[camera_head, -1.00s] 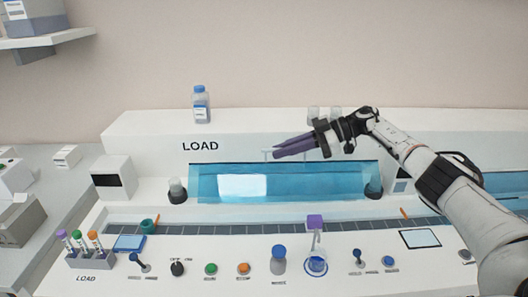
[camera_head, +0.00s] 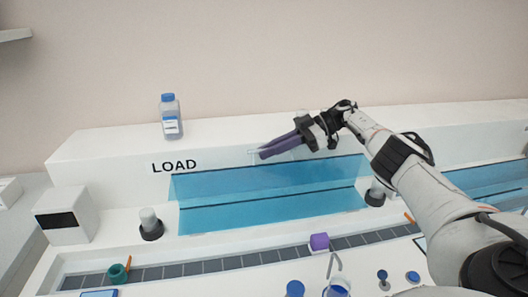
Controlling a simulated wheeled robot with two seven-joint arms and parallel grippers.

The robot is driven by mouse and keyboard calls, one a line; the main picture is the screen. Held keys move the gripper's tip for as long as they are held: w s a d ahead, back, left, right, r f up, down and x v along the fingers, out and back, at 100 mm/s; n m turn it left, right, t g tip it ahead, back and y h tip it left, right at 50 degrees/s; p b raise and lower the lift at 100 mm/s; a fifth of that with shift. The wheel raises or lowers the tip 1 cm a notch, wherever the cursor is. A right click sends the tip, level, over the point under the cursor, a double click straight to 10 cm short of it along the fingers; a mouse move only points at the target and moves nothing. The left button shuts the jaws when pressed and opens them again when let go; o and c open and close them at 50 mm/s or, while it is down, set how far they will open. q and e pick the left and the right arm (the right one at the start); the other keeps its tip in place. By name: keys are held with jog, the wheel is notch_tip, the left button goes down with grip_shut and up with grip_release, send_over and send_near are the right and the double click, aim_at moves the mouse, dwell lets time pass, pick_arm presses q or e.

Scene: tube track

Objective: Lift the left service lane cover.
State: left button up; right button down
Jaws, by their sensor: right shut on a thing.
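The left service lane cover (camera_head: 235,200) is a see-through blue panel below the word LOAD on the white machine. A dark line crosses it, and its top edge is near the front edge of the machine's upper deck. A thin pale handle (camera_head: 253,151) stands at its top. My right gripper (camera_head: 268,152), with long purple fingers, reaches in from the right and is shut on this handle. The fingers hide part of it. How far the cover is raised is hard to tell. My left gripper is not in view.
A blue-capped bottle (camera_head: 171,118) stands on the upper deck at left. A dark track (camera_head: 220,264) runs in front, with a purple block (camera_head: 319,241) and a green ring (camera_head: 118,273). A second blue panel (camera_head: 485,180) lies right, behind my arm.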

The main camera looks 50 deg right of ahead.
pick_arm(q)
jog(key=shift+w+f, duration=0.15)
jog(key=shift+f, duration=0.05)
pick_arm(e)
jog(key=shift+w+d+f, duration=0.1)
jog(key=shift+d+f, duration=0.05)
jog(key=shift+f, duration=0.05)
jog(key=c, duration=1.8)
grip_release()
jog(key=shift+c, duration=0.2)
jog(key=shift+r, duration=0.1)
notch_tip(320, 180, up, 9)
jog(key=shift+p, duration=0.7)
jog(key=shift+r, duration=0.45)
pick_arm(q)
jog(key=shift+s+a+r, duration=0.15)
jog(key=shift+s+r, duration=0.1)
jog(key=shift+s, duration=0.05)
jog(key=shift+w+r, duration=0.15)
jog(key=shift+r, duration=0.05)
